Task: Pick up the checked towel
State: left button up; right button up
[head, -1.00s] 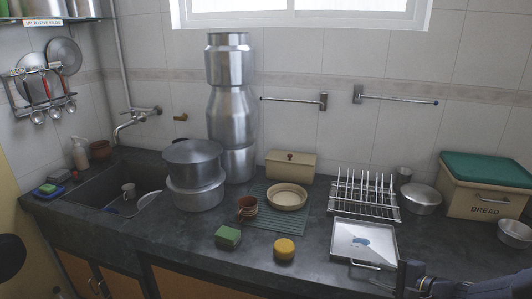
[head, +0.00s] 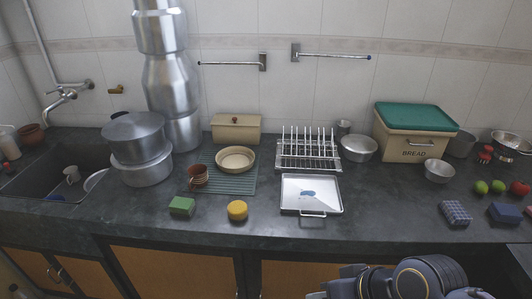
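The checked towel (head: 455,213) is a small folded cloth with a blue-grey check. It lies flat on the dark counter at the right, near the front edge. My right arm is at the bottom of the head view, below the counter edge and left of the towel. The end of my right gripper (head: 338,287) is partly cut off by the frame, and its fingers cannot be made out clearly. It is apart from the towel. My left gripper is out of view.
A dark blue folded cloth (head: 505,213) lies just right of the towel. Green fruit (head: 481,187) and a steel bowl (head: 439,172) sit behind. A metal tray (head: 312,195) stands left, with bare counter between. The bread bin (head: 415,135) is farther back.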

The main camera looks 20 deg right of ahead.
aim_at(457, 214)
jog(key=z, duration=2.15)
jog(key=i+l+u, duration=0.15)
jog(key=i+u, duration=0.25)
jog(key=i+l+u, duration=0.7)
jog(key=u, duration=0.15)
jog(key=i, duration=0.1)
